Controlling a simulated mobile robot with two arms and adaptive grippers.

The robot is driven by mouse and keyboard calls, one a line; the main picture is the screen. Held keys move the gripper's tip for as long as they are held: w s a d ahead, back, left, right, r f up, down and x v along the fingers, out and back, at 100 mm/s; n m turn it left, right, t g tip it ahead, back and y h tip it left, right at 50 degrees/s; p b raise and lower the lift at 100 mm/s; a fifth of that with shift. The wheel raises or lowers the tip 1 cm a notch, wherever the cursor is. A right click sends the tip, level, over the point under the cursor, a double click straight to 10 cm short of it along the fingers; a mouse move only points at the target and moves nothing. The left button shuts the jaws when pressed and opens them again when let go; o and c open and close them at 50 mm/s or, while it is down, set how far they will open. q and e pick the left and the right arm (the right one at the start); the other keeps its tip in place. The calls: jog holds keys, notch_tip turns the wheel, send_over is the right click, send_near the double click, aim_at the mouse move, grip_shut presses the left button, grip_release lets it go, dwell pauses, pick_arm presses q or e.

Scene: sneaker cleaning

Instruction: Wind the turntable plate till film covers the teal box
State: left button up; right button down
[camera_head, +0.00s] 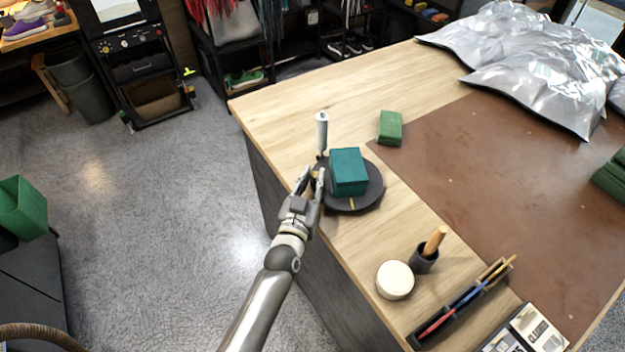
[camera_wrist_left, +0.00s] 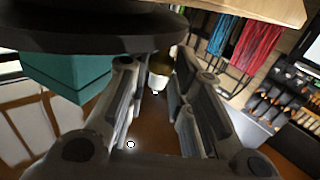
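The teal box (camera_head: 348,172) sits on the dark round turntable plate (camera_head: 370,197), near the table's left edge. A yellow mark shows on the plate's front part. A white upright roll (camera_head: 321,132), perhaps the film, stands just behind the plate's left side. I cannot make out film on the box. My left gripper (camera_head: 313,178) is at the plate's left rim, beside the box. In the left wrist view its fingers (camera_wrist_left: 160,85) are apart with a gap between them. The plate (camera_wrist_left: 90,35) and teal box (camera_wrist_left: 65,75) show close by there. Whether the fingers touch the rim is unclear. My right gripper is out of view.
A green block (camera_head: 390,128) lies behind the plate. A white round tub (camera_head: 395,280), a dark cup with a wooden handle (camera_head: 425,258) and a pen tray (camera_head: 460,305) stand nearer. A brown mat (camera_head: 480,170) and silver bags (camera_head: 540,70) lie to the right.

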pick_arm(q)
jog(key=shift+o, duration=0.3)
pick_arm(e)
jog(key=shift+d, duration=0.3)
pick_arm(q)
jog(key=v, duration=1.2)
